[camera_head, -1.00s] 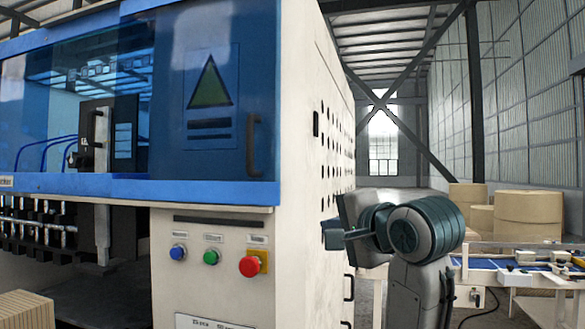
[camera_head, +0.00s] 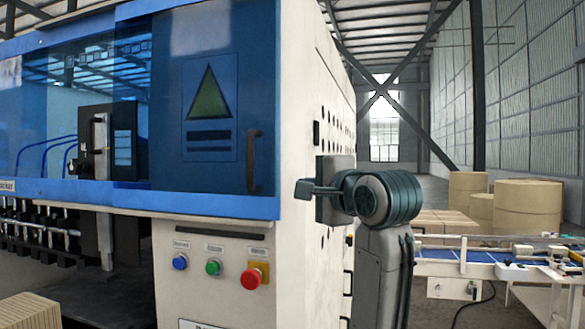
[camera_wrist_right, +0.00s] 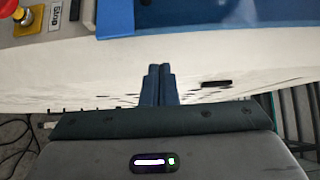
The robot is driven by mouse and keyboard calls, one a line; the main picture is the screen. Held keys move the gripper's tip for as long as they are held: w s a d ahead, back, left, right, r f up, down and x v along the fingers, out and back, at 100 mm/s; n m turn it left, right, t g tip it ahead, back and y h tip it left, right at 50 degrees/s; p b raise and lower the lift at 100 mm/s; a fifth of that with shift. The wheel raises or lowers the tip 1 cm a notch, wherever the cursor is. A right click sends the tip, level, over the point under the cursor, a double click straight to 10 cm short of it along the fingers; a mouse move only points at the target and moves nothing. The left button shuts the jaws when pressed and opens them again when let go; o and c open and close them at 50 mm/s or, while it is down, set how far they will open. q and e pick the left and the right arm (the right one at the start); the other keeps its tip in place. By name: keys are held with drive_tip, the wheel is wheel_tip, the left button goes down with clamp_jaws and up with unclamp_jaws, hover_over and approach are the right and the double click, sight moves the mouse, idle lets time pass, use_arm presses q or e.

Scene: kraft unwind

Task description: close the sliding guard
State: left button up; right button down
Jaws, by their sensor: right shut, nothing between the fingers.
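The machine's blue guard panel (camera_head: 209,70) carries a green triangle and fills the upper middle of the head view. Its dark vertical handle (camera_head: 254,161) is near the panel's right edge. Left of it is a see-through blue window (camera_head: 60,110). My right gripper (camera_head: 303,190) is shut and empty beside the machine's pale side wall, to the right of the handle and a little lower, apart from it. In the right wrist view, the blue shut fingers (camera_wrist_right: 160,70) point at the pale wall, with a blue edge above. My left gripper is out of view.
Below the guard are a blue button (camera_head: 180,262), a green button (camera_head: 213,267) and a red stop knob (camera_head: 251,278). Ribbed cardboard (camera_head: 30,311) is at the lower left. A conveyor (camera_head: 500,262) and large paper rolls (camera_head: 527,207) stand at the right.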

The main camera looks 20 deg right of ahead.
sight(281, 183)
drive_tip(key=a, duration=0.1)
drive_tip(key=w+a+p, duration=0.1)
drive_tip(key=a, duration=0.1)
drive_tip(key=shift+w+r+p, duration=0.1)
drive_tip(key=shift+w+p, duration=0.15)
drive_tip(key=shift+p, duration=0.05)
drive_tip(key=shift+d, duration=0.15)
